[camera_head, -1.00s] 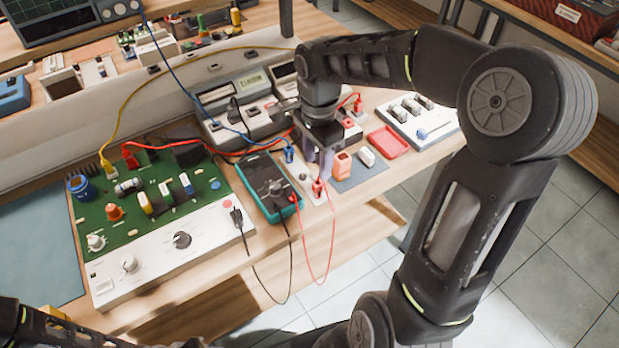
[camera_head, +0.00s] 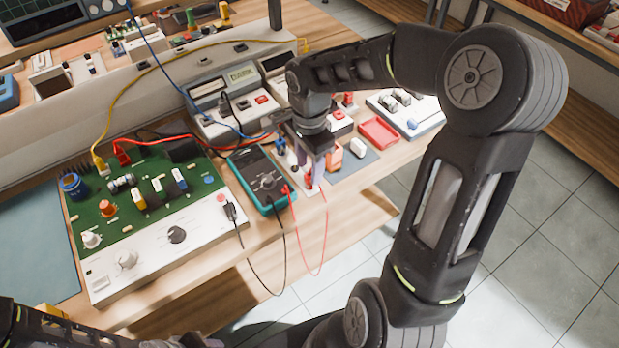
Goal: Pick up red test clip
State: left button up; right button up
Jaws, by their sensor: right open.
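A red test clip (camera_head: 309,182) with a thin red lead stands on a narrow white strip, just right of the teal multimeter (camera_head: 262,176). My right gripper (camera_head: 313,172) points down over the strip with its jaws open. Its fingers are at the clip and partly hide it; I cannot tell whether they touch it. Another red clip (camera_head: 122,148) with a red wire is on the green circuit board (camera_head: 150,198) to the left. My left forearm shows at the bottom left; its gripper is out of view.
An orange block (camera_head: 333,156) and a white block (camera_head: 358,147) stand close right of my right gripper. A red tray (camera_head: 380,132) lies beyond them. Grey bench instruments (camera_head: 235,112) stand behind. Loose leads hang over the table's front edge.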

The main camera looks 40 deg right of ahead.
aim_at(310, 175)
jog(key=shift+f, duration=1.95)
jog(key=shift+c, duration=0.2)
grip_shut()
